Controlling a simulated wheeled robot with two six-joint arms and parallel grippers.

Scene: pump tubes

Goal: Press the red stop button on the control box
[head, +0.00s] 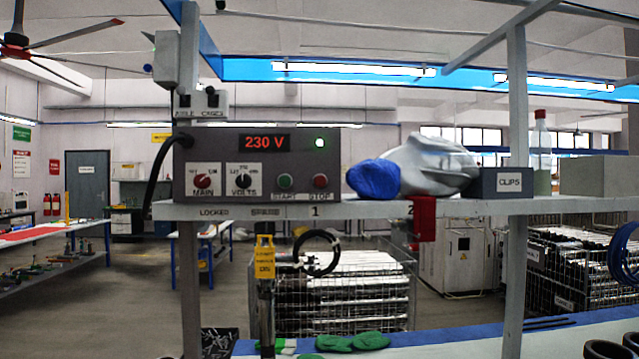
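The control box (256,163) is a dark grey box on a raised shelf, left of the picture's middle in the head view. Its display reads 230 V in red, and a small lamp near its top right glows green-white. The red stop button (320,181) is at the lower right of its front face, above the label STOP. A green start button (285,181) sits just left of it. Two knobs marked MAIN and VOLTS are further left. Neither of my grippers shows in this view.
The shelf (430,208) also holds a blue and grey cloth bundle (428,168) close right of the box, a CLIPS box (497,182) and a clear bottle (541,150). A yellow-topped tool (265,262) hangs below the shelf. Green gloves (370,340) lie on the bench below.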

